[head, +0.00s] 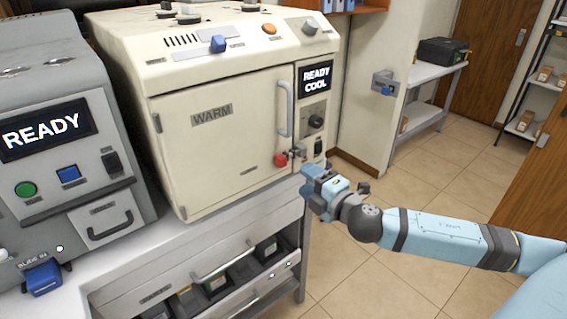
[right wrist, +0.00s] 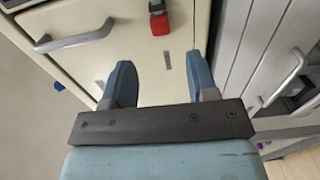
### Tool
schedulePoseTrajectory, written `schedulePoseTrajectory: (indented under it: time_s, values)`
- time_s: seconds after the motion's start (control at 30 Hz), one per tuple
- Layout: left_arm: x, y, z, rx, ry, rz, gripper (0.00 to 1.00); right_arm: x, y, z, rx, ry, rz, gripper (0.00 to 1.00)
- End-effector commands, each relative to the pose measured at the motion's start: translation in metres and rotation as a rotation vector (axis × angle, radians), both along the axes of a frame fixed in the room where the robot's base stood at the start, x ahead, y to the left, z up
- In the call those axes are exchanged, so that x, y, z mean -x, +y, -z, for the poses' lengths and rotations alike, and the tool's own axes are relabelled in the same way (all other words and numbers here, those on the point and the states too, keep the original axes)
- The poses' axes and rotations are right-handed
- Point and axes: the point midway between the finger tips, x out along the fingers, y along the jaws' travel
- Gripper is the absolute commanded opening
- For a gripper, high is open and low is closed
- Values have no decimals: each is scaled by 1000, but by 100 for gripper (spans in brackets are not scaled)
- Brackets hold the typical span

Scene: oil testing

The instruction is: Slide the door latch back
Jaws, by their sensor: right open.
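The cream oven's closed door (head: 215,140) is marked WARM and has an upright grey handle (head: 284,108). The latch's red knob (head: 281,160) sits low on the door's right edge, beside small metal latch parts (head: 298,153). My right gripper (head: 308,173) is just right of and slightly below the knob. In the right wrist view, my right gripper (right wrist: 161,68) is open and empty. The red knob (right wrist: 159,23) shows past its fingertips, not between them, and the door handle (right wrist: 75,38) is at the left. My left gripper is out of view.
A grey machine (head: 60,130) reading READY stands at the left. The oven's control panel (head: 316,105) reads READY COOL. Drawers with a bar handle (head: 222,260) are below the oven. Open tiled floor (head: 440,165) lies to the right, with a side table (head: 425,75) behind.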

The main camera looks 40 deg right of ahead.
Motion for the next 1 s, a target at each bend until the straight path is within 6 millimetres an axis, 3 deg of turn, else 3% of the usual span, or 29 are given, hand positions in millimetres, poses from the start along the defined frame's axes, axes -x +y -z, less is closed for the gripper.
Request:
schedulePoseTrajectory:
  time_s: [0.4,0.6,1.0]
  values:
    - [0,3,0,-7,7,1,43,-62,5,-2,-2,-2,0,53]
    - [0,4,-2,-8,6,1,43,-83,7,-1,-1,-1,0,53]
    - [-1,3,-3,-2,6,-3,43,-92,7,0,-1,1,0,53]
